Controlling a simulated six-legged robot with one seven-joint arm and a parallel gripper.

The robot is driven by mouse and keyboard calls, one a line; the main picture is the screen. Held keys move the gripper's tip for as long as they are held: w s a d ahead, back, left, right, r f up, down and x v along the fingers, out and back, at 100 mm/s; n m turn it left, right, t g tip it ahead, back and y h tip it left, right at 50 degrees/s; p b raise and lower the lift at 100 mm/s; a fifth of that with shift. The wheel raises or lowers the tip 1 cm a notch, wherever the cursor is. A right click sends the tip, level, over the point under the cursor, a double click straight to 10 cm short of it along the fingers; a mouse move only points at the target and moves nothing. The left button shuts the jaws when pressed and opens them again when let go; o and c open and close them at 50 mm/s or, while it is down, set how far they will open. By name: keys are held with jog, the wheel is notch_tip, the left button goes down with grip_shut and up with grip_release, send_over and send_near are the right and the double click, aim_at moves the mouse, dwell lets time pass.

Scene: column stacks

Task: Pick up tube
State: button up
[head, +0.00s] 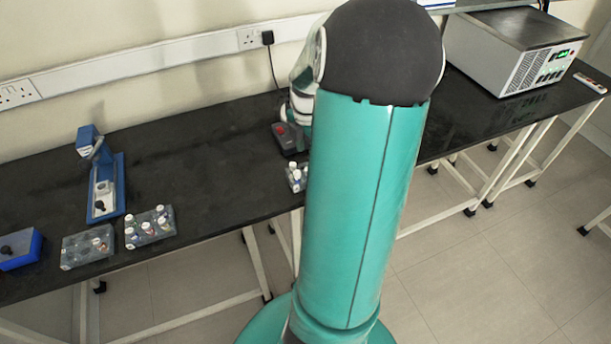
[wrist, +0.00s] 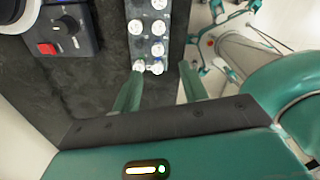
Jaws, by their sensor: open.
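Several white-capped tubes (wrist: 157,49) stand in a small rack (wrist: 147,39) near the bench edge in the wrist view. I cannot tell which one is the task's tube. My gripper (wrist: 160,82) is open, its two green fingers apart, with the nearest caps just beyond and between the fingertips. Nothing is seen held in it. In the head view part of this rack (head: 295,178) shows beside my arm, which hides the rest of it and my gripper.
A dark device with a red switch (wrist: 47,49) stands left of the rack. In the head view, two more racks (head: 150,228) (head: 88,246), a blue stand (head: 118,185) and a blue box (head: 20,248) are at the left. A grey instrument (head: 515,55) stands at the right.

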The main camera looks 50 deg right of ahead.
jog(key=shift+s+d+f, duration=0.1)
jog(key=shift+d+f, duration=0.1)
jog(key=shift+f, duration=0.6)
jog(key=shift+a+f, duration=0.1)
jog(key=shift+f, duration=0.45)
jog(key=shift+d+f, duration=0.2)
jog(key=shift+f, duration=2.15)
grip_shut()
